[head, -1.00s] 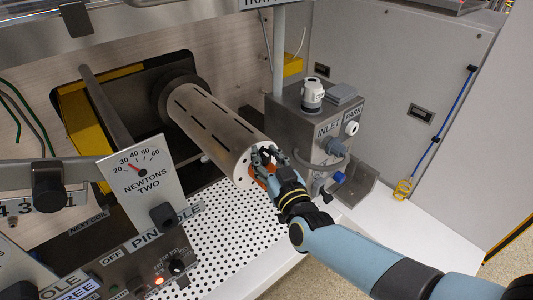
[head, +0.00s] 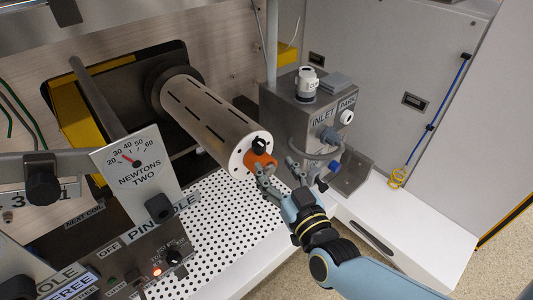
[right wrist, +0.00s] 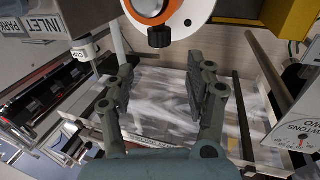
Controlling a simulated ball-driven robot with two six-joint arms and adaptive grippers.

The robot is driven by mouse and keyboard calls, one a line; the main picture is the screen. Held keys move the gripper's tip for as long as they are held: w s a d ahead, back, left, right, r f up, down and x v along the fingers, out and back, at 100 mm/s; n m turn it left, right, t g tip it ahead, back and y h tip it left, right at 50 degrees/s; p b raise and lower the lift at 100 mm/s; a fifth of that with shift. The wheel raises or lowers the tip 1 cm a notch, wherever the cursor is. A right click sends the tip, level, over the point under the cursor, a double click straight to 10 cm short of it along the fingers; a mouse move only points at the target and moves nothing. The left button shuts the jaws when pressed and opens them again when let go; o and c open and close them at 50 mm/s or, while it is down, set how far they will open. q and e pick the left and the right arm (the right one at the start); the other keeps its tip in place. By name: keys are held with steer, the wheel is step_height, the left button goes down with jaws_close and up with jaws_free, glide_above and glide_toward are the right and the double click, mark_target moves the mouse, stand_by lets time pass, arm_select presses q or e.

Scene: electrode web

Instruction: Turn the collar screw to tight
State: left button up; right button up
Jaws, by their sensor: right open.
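The mandrel (head: 213,118) is a slotted metal cylinder with a pale round end face (head: 240,150). An orange collar (head: 262,161) sits at that end, with a black screw knob (head: 259,145) at its upper side. In the right wrist view the orange collar (right wrist: 178,14) and a black knob (right wrist: 160,37) show at the top edge. My right gripper (head: 275,173) is open and empty, just in front of and below the collar. Its spread fingers (right wrist: 160,85) are apart from the knob. I cannot read the screw's tightness. My left gripper is out of view.
A grey inlet box (head: 300,115) with a white knob and hose stands right of the mandrel, near my right fingers. A tension gauge plate (head: 138,165) and control panel stand at left. A perforated white shelf (head: 215,220) lies below, largely clear.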

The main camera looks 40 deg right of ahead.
steer(key=shift+v, duration=1.7)
